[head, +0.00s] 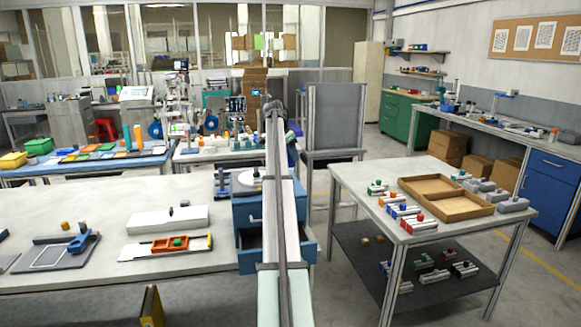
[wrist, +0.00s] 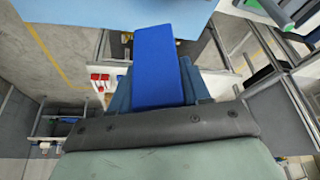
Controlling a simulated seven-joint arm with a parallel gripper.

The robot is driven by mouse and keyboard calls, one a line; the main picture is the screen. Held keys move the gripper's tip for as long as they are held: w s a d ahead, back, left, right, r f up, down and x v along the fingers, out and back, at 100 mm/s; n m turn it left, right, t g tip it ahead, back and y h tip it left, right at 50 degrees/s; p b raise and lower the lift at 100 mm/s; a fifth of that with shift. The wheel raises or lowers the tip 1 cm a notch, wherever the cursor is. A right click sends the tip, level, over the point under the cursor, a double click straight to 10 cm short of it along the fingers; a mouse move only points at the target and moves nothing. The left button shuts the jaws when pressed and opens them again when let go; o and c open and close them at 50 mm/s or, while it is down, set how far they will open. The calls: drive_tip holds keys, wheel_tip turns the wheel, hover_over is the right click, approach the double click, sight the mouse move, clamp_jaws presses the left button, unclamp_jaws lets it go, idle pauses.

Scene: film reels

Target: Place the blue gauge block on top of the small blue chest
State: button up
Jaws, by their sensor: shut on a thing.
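The blue gauge block (wrist: 158,65) is a plain bright blue bar in the wrist view. My gripper (wrist: 160,88) is shut on it, with dark blue-grey fingers showing around it. The block sticks out beyond the fingers and is held in the air. In the head view my arm reaches away through the middle; the fingers and the block cannot be made out there. A small blue chest (head: 246,216) with drawers stands at the right end of the left bench, partly behind my arm. A lower drawer seems pulled out. A white round piece lies at its top.
The left bench (head: 70,205) holds flat fixtures and a white block (head: 166,219). The right table (head: 370,178) carries a brown tray (head: 465,208), several small coloured parts and grey blocks. A grey chair-like frame (head: 335,118) stands beyond my arm. Floor shows between the tables.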

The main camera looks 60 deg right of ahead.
sight(290, 164)
drive_tip(key=shift+f, duration=2.25)
drive_tip(key=shift+f, duration=0.1)
drive_tip(key=o, duration=1.2)
drive_tip(key=shift+c, duration=0.2)
drive_tip(key=v, duration=1.2)
drive_tip(key=shift+a, duration=0.1)
